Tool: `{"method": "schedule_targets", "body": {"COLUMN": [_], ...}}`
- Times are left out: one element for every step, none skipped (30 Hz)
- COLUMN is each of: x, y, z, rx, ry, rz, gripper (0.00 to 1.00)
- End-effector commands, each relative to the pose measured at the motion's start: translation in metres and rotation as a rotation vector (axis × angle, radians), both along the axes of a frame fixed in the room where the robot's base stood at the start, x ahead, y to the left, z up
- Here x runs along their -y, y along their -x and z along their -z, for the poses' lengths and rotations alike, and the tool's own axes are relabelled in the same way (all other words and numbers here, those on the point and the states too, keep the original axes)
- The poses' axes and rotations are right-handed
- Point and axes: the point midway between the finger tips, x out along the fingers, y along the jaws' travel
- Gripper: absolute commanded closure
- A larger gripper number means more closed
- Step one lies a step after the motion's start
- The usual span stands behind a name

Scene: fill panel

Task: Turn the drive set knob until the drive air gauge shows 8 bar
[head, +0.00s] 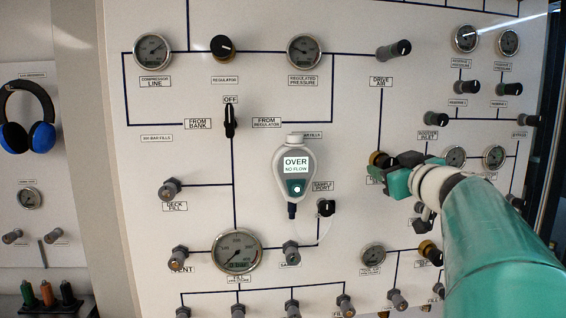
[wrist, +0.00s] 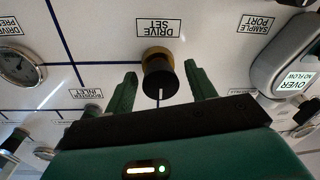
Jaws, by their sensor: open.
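The drive set knob (wrist: 158,80) is black with a brass collar and a white pointer line, under its DRIVE SET label in the upside-down wrist view. My gripper (wrist: 160,74) is open, with one green finger on each side of the knob. I cannot tell whether either finger touches it. In the head view my gripper (head: 384,172) partly covers the knob's brass collar (head: 376,158). A gauge labelled DRIVE PRES, cut off at the edge, shows at the left of the wrist view (wrist: 18,66). Its reading is too small to make out.
A handheld meter (head: 295,170) reading OVER, NO FLOW hangs left of my gripper, with the sample port knob (head: 326,207) near it. Several other gauges, knobs and fittings stick out of the white panel (head: 350,110). A blue headset (head: 28,118) hangs far left.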

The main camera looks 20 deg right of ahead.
Motion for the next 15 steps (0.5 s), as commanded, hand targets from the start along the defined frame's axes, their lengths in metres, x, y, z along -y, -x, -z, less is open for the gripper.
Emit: {"method": "schedule_targets", "body": {"x": [-0.0001,-0.0002,-0.0003,-0.0005,-0.0007,-0.0009,-0.0010,-0.0011,-0.0012,-0.0012,-0.0012,-0.0013,-0.0013,-0.0013,-0.0013], "y": [0.0003,0.0002,0.0003,0.0006,0.0008,0.0010,0.0013,0.0015,0.0018,0.0020,0.0020,0.0021,0.0021,0.0021,0.0020], "z": [-0.0005,-0.0005,-0.0004,-0.0003,-0.0003,-0.0004,-0.0004,-0.0004,-0.0005,-0.0004,-0.0004,-0.0003,-0.0003,-0.0003,-0.0003], "rx": [0.001,0.000,0.000,0.000,0.000,0.000,0.000,0.001,0.001,0.001,0.000,0.000,0.000,0.000,0.000], "ry": [0.001,0.000,0.000,0.000,0.000,0.000,0.000,0.001,0.000,0.000,0.000,0.000,0.000,0.000,0.000], "rz": [0.001,0.001,0.001,0.001,0.001,0.001,0.001,0.001,0.001,0.001,0.001,0.001,0.001,0.000,0.000], "gripper": [0.45,0.45,0.45,0.45,0.45,0.45,0.45,0.45,0.45,0.45,0.45,0.48,0.54,0.60,0.68]}}
